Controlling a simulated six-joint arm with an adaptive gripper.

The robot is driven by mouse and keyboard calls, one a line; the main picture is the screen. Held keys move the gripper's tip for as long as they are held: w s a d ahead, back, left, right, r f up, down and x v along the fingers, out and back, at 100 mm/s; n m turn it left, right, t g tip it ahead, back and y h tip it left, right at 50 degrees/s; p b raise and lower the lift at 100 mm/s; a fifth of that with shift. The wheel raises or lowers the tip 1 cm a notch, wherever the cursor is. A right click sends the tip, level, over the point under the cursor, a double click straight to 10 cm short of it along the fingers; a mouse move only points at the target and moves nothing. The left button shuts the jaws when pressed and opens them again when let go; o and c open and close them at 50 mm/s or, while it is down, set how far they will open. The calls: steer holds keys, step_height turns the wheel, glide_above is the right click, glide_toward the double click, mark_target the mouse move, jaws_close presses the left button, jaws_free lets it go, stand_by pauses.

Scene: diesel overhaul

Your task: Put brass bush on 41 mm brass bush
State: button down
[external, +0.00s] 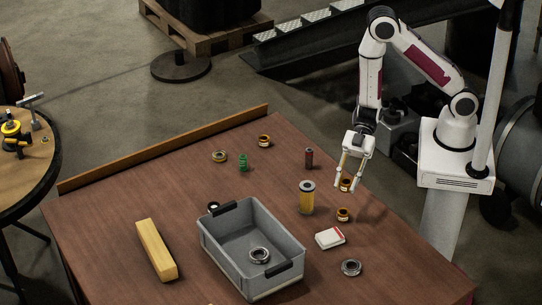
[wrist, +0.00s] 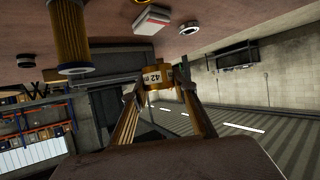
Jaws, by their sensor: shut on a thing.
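My gripper (external: 346,186) is shut on a brass bush (external: 346,184) over the right side of the table. In the wrist view the bush (wrist: 157,78) sits between the fingertips, with a white label showing upside down what looks like 42. Another brass bush (external: 343,215) with a dark band stands on the table, just below the held one in the external view.
A yellow filter (external: 307,197), a white-and-red box (external: 330,238) and a steel bearing (external: 351,268) stand near the gripper. A grey bin (external: 215,245) holds another bearing. A brown cylinder (external: 309,158), green spring (external: 243,162) and yellow bar (external: 157,250) are farther off.

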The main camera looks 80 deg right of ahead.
glide_above(343, 211)
steer(key=shift+f, duration=2.7)
steer(key=shift+f, duration=0.15)
steer(key=shift+f, duration=1.95)
steer(key=c, duration=1.6)
jaws_free()
steer(key=shift+f, duration=0.1)
steer(key=shift+s+d+r, duration=0.1)
steer(key=shift+d+r, duration=0.25)
steer(key=shift+v, duration=5.55)
